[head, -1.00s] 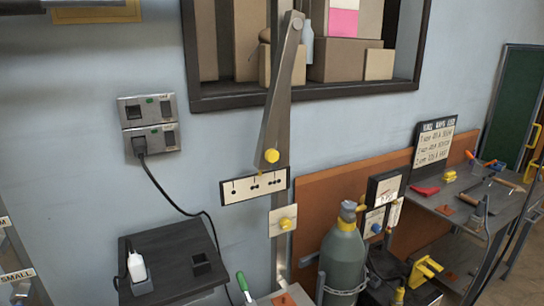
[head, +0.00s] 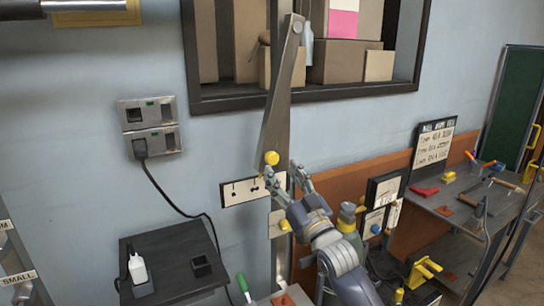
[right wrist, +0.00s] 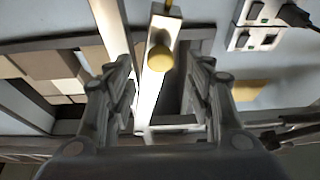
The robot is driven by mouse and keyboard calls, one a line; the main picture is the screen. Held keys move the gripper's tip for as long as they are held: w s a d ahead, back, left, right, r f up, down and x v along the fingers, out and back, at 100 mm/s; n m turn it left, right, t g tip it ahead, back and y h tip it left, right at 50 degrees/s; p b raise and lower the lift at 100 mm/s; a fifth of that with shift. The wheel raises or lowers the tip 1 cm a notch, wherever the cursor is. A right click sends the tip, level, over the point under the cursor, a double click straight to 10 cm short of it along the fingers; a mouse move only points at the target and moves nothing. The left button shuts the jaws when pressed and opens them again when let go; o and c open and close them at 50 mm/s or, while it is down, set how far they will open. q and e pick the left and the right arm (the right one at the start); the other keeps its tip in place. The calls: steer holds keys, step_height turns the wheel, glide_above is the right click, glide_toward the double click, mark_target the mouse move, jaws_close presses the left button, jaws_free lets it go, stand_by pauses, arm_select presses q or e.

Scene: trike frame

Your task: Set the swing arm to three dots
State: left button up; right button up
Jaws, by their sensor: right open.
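The swing arm (head: 279,95) is a grey metal bar hanging from a pivot at its top, with a yellow knob (head: 271,158) at its lower end. Below the knob is a white plate (head: 240,191) marked with dots; its right part is hidden behind my right gripper. My right gripper (head: 282,170) is open, with its fingertips just below and right of the knob. In the right wrist view the knob (right wrist: 160,58) shows between and beyond the two open fingers, apart from both. My left gripper is not in view.
A second yellow knob (head: 285,225) sits lower on the post, partly behind my arm. A gas bottle (head: 350,217) stands behind my right arm. A dark side table (head: 168,262) is at lower left. A shelf (head: 300,99) with boxes is above.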

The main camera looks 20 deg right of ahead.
mark_target(274, 161)
steer(key=p+x, duration=0.1)
steer(key=x, duration=0.5)
steer(key=shift+w, duration=0.3)
steer(key=shift+c, duration=0.3)
